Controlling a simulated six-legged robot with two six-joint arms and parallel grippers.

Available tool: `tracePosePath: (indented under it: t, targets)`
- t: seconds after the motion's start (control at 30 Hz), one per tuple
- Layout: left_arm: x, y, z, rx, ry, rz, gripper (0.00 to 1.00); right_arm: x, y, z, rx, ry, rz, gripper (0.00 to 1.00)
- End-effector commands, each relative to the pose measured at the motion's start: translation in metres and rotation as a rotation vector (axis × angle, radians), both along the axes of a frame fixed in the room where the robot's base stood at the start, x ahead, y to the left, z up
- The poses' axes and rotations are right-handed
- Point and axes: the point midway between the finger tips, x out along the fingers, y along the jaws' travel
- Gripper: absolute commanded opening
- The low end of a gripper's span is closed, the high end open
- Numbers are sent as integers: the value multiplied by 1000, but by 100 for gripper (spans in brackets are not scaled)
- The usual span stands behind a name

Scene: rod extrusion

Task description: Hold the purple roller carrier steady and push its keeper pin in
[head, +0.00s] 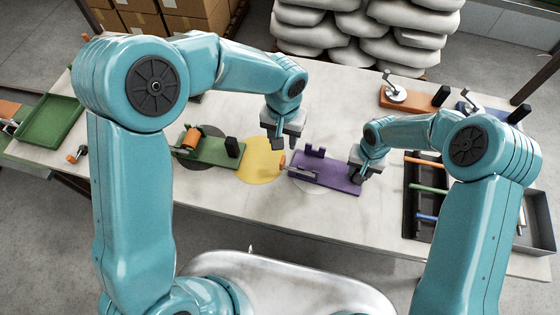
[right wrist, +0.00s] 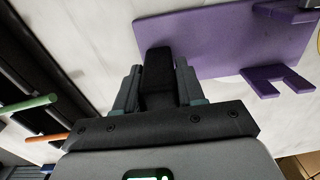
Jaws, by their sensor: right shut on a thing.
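The purple roller carrier (head: 335,184) lies flat on the table right of centre, with purple uprights on its far edge. Its plate and a notched upright also show in the right wrist view (right wrist: 215,45). My right gripper (head: 360,173) is shut on the black handle block (right wrist: 156,80) at the carrier's right end. A small orange knob (head: 282,162), apparently the keeper pin's end, is at the carrier's left end beside a grey rod; how deep it sits is unclear. My left gripper (head: 283,145) hangs just above and behind that knob; its finger gap is not clear.
A green carrier (head: 225,157) with an orange roller stands to the left, beyond a yellow disc (head: 258,168). A dark tray (head: 422,215) with coloured rods is at right. More carriers (head: 405,97) stand at the back right. A green tray (head: 48,120) is far left.

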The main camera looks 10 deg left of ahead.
Motion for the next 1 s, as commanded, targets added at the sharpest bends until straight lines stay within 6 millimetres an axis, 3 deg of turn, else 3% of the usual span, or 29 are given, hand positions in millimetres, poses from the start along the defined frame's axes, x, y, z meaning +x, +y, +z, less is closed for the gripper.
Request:
tracePosePath:
  t: [0.4, 0.43, 0.5, 0.7, 0.73, 0.8, 1.0]
  targets:
    - [0, 0, 4, -1, 0, 0, 45, 1, 0, 0, 1, -2, -1, 0]
    - [0, 0, 4, 0, 0, 0, 45, 1, 0, 0, 1, -2, -1, 45]
    - [0, 0, 4, 0, 0, 0, 45, 1, 0, 0, 0, -1, -1, 68]
    - [0, 0, 4, 0, 0, 0, 45, 0, 0, 0, 0, -1, 0, 68]
    - [0, 0, 4, 0, 0, 0, 45, 0, 0, 0, 0, -1, 0, 72]
    - [0, 0, 4, 0, 0, 0, 45, 0, 0, 0, 0, 0, 0, 94]
    - [0, 0, 4, 0, 0, 0, 45, 0, 0, 0, 0, 0, 0, 94]
